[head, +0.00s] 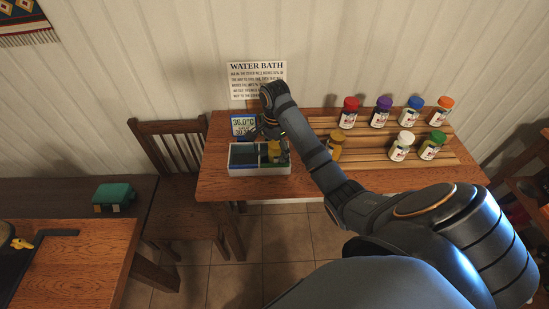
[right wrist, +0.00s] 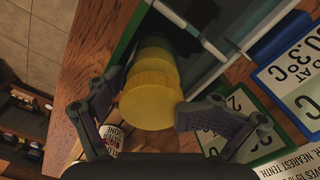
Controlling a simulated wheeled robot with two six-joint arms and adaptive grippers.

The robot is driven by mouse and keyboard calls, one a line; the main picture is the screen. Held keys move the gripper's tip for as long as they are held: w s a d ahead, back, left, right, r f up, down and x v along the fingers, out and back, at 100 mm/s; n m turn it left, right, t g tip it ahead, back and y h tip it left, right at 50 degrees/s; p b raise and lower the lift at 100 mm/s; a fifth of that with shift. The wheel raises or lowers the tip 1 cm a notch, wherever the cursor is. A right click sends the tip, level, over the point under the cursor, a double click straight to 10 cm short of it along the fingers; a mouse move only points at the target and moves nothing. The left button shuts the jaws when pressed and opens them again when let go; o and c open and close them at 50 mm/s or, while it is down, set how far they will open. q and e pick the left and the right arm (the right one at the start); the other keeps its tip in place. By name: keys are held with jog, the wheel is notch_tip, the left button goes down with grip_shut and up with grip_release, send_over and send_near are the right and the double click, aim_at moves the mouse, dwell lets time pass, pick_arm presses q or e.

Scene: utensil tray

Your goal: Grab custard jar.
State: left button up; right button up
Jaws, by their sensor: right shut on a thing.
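A yellow-lidded jar with yellow contents (head: 273,150) is at the right end of the water bath (head: 246,172), a white box with a dark inside. My right gripper (head: 268,136) reaches down to it from above. In the right wrist view, the round yellow lid (right wrist: 150,98) lies between the two fingers of my right gripper (right wrist: 160,115), which is shut on the jar. I cannot tell whether the jar's base touches the bath floor. My left gripper is not in view.
A blue display (head: 243,125) stands behind the bath, below a paper sign (head: 256,80). An amber jar (head: 335,146) sits right of my forearm. Several jars with coloured lids, including a red-lidded one (head: 349,112), stand on the slatted rack (head: 378,156). A chair (head: 185,185) stands left.

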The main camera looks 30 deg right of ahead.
jog(key=shift+s+f, duration=0.2)
jog(key=shift+f, duration=0.4)
jog(key=shift+s+a, duration=0.1)
jog(key=shift+s, duration=0.05)
jog(key=o, duration=0.4)
jog(key=shift+w+f, duration=0.1)
jog(key=shift+w, duration=0.1)
jog(key=c, duration=0.7)
jog(key=shift+w+f, duration=0.15)
jog(key=shift+w, duration=0.2)
jog(key=c, duration=0.5)
jog(key=shift+s, duration=0.1)
grip_shut()
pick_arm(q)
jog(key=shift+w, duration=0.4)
pick_arm(e)
jog(key=shift+r, duration=0.25)
